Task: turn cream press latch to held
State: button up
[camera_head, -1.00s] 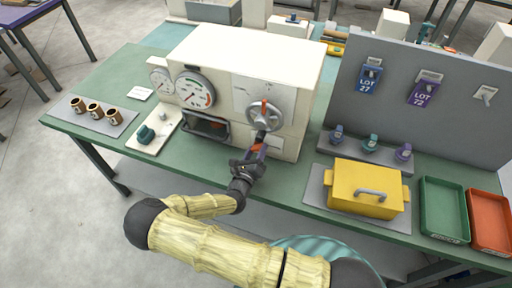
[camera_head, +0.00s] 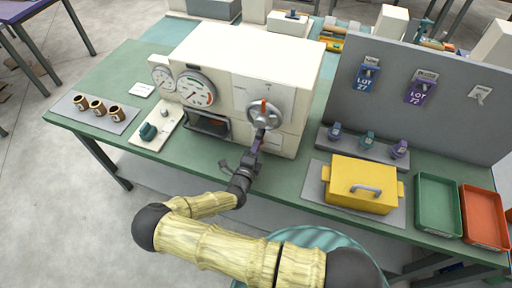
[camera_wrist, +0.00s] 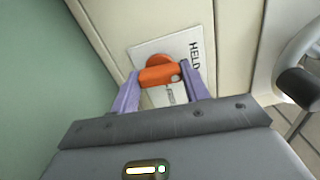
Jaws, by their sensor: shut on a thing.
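The cream press (camera_head: 240,80) stands on the green bench, its front towards me. Its orange latch (camera_wrist: 160,75) sits on a white plate (camera_wrist: 190,45) in the wrist view. My gripper (camera_wrist: 160,80) has its two purple fingers shut on the latch's bar, one at each end. The word HELD is printed on the plate to the right of the latch. A second, smaller label below the latch is partly hidden and unreadable. In the head view, my gripper (camera_head: 255,145) is at the press's lower right front and hides the latch.
A handwheel (camera_head: 265,113) with a red mark sits just above my gripper; part of it shows at the wrist view's right edge. Dials (camera_head: 195,90) and a dark opening lie to the left. A yellow box (camera_head: 360,185) stands to the right on the bench.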

jog(key=shift+n, duration=0.5)
jog(key=o, duration=1)
jog(key=shift+a, duration=0.1)
jog(key=shift+s, duration=0.1)
jog(key=b+v, duration=0.4)
jog(key=v, duration=1.3)
jog(key=shift+s+b, duration=0.1)
jog(key=shift+b, duration=0.25)
